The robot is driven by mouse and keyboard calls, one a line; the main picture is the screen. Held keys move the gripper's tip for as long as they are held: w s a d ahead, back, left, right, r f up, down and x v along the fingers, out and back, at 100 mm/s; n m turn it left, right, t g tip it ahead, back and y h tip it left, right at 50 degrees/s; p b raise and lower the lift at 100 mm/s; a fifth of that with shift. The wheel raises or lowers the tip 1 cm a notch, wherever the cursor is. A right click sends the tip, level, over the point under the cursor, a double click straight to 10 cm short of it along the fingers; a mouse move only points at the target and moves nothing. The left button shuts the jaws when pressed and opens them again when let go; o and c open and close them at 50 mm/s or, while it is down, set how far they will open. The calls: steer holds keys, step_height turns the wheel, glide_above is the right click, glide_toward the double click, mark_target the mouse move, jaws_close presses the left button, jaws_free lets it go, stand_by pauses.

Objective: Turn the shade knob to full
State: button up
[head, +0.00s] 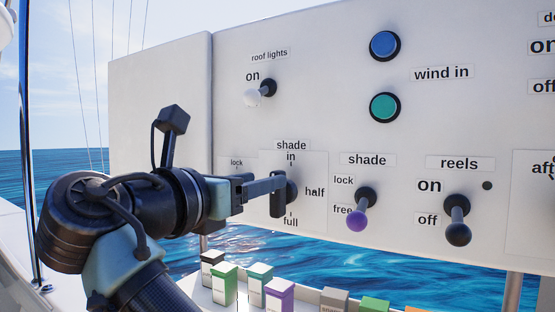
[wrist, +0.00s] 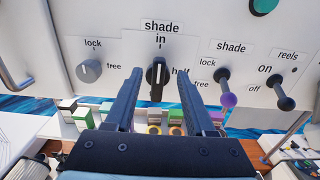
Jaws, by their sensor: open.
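The shade knob (wrist: 157,76) is a dark rotary knob with a pale line, on the white panel below the "shade" label. Its grip stands roughly upright, in line with the "in" label above; "half" is at its right. In the head view the knob (head: 292,191) is partly behind my finger, with "full" below it. My gripper (head: 277,193) is open in front of the panel. In the wrist view my gripper (wrist: 161,74) has one finger on each side of the knob, with gaps showing. Contact cannot be told. The "full" label is hidden in the wrist view.
A grey lock knob (wrist: 88,71) is left of the shade knob. A purple-tipped shade lever (head: 357,218) and a black reels lever (head: 457,232) are to its right. A roof lights switch (head: 258,93) is above. Several small boxes (head: 280,295) stand below the panel.

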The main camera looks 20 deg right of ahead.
mark_target(277, 171)
steer(key=shift+p+x, duration=1.35)
steer(key=shift+x, duration=1.7)
steer(key=shift+c, duration=0.3)
jaws_close()
